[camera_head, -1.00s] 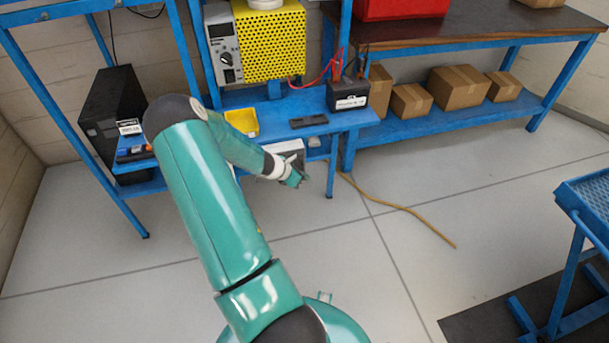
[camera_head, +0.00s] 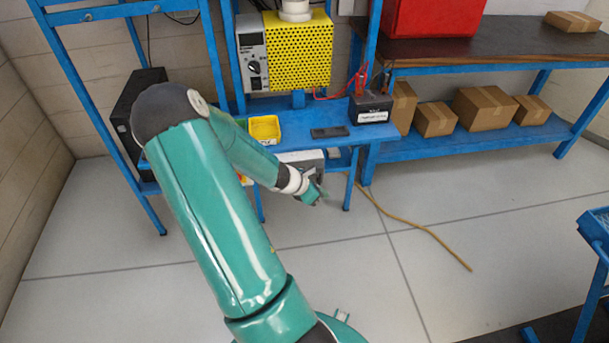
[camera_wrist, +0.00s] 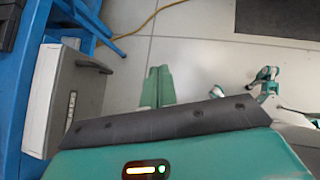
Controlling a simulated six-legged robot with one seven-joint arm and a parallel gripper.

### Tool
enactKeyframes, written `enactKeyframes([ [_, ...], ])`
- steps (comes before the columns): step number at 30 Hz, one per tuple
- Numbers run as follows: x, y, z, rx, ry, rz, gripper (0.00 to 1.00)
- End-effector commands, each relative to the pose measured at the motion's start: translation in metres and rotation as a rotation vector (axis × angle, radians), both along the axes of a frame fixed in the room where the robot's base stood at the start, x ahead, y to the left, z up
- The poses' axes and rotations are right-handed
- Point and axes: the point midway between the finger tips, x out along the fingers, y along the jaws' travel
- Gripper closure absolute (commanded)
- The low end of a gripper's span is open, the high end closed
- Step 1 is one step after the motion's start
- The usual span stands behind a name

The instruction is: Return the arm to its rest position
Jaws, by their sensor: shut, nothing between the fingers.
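My teal arm rises from the bottom of the head view, bends at a dark elbow on the left and reaches down to the right. My gripper (camera_head: 312,194) is at its end, in front of the blue workbench (camera_head: 347,142) and below its top. In the wrist view my gripper (camera_wrist: 158,87) shows as two green fingers side by side, shut and empty over the bare floor. A grey box (camera_wrist: 75,92) under the bench stands to the left of the fingers, apart from them.
The bench holds a yellow tray (camera_head: 265,130), a dark flat device (camera_head: 330,132) and a black battery-like box (camera_head: 370,108). A tan cable (camera_head: 420,226) lies on the floor. A blue cart (camera_head: 597,230) stands at the right edge. The floor between is mostly clear.

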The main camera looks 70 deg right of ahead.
Motion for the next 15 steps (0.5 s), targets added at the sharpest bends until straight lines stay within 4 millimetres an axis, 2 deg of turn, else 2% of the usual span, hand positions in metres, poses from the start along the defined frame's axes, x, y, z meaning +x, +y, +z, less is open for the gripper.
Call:
enactKeyframes([
  [10,0.002,0.004,0.003,-0.004,-0.015,-0.006,1.00],
  [13,0.018,0.013,0.013,-0.019,-0.071,-0.031,1.00],
  [15,0.037,0.024,0.025,-0.033,-0.140,-0.064,1.00],
])
